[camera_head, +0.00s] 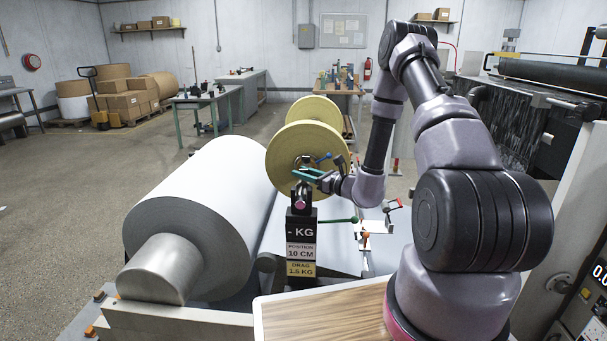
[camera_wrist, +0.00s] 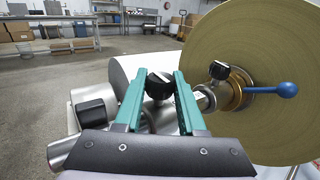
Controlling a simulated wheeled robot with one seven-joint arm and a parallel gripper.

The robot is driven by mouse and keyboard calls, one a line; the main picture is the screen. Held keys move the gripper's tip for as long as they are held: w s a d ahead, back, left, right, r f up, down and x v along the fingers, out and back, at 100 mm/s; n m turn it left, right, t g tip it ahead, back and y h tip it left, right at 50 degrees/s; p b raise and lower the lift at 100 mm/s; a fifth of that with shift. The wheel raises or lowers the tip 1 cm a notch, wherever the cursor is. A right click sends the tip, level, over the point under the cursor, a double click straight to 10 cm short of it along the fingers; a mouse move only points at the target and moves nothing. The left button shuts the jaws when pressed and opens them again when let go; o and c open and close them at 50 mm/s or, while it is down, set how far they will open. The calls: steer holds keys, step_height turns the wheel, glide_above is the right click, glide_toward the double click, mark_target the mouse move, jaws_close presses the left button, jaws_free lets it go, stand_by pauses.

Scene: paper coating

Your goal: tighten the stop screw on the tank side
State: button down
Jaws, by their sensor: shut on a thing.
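In the wrist view, a black knob-headed screw (camera_wrist: 160,84) stands on a metal collar on the roll's shaft, between the two teal fingertips of my gripper (camera_wrist: 160,78). My gripper is shut on this knob. A third black knob (camera_wrist: 218,70) is to the right, by the brass hub of the tan roll (camera_wrist: 250,60). In the head view, my gripper (camera_head: 308,175) is at the near face of the tan roll (camera_head: 290,155); the gripped knob is hard to make out there. I cannot tell which knob is the tank-side one.
A blue-ended lever (camera_wrist: 284,90) sticks out right of the brass hub. A display post (camera_head: 301,248) reading "- KG", "10 CM" and "1.5 KG" stands below my gripper. A large white roll (camera_head: 190,215) lies at left. A green-handled lever (camera_head: 340,220) is below right.

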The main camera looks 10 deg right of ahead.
steer(key=c, duration=0.5)
jaws_free()
steer(key=v, duration=1)
steer(key=shift+s+d, duration=0.25)
steer(key=shift+s, duration=0.05)
